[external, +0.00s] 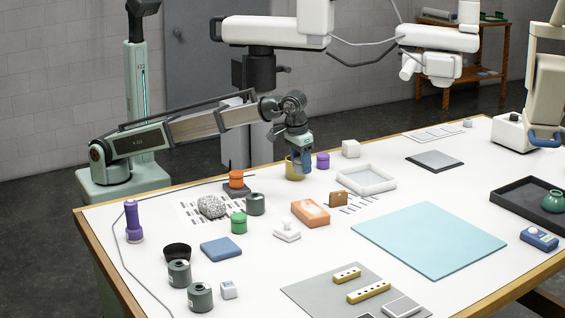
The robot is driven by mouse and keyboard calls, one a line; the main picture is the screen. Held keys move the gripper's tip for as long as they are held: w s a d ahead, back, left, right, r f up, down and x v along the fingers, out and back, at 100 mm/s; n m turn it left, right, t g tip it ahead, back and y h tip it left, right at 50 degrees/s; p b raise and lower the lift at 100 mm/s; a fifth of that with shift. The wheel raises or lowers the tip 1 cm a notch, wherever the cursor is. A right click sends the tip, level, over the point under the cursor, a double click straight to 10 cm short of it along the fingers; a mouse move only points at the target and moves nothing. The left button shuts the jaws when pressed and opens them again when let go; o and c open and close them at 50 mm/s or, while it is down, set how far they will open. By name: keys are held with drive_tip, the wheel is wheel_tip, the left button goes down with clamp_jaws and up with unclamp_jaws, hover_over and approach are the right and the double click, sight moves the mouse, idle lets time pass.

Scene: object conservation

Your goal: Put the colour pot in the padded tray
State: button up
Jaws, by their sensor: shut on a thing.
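My gripper (302,169) is at the back middle of the table, pointing down. It is shut on a yellow-gold pot (290,168), which shows partly behind its fingers. I cannot tell whether the pot touches the table. A tray with a thick pale rim (349,184) and a grey inside, which looks like the padded tray, lies to the right of my gripper and looks empty. Other small coloured pots stand nearby: a purple one (322,161) just right of my gripper, an orange one (236,179) to the left and a green one (238,223) nearer the front.
A white block (351,149) stands behind the tray. A speckled stone (211,207) and dark canisters (200,297) are at left. A light blue mat (430,240) lies bare at right.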

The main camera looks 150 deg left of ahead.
drive_tip(key=shift+a+r, duration=0.1)
drive_tip(key=shift+r, duration=0.4)
drive_tip(key=s+a, duration=0.3)
drive_tip(key=a, duration=0.2)
wheel_tip(320, 180, up, 2)
hover_over(367, 180)
drive_tip(key=shift+w+d+f, duration=0.1)
drive_tip(key=shift+d+f, duration=0.2)
drive_tip(key=shift+f, duration=4.55)
drive_tip(key=shift+f, duration=0.1)
drive_tip(key=o, duration=1.1)
drive_tip(key=shift+c, duration=0.2)
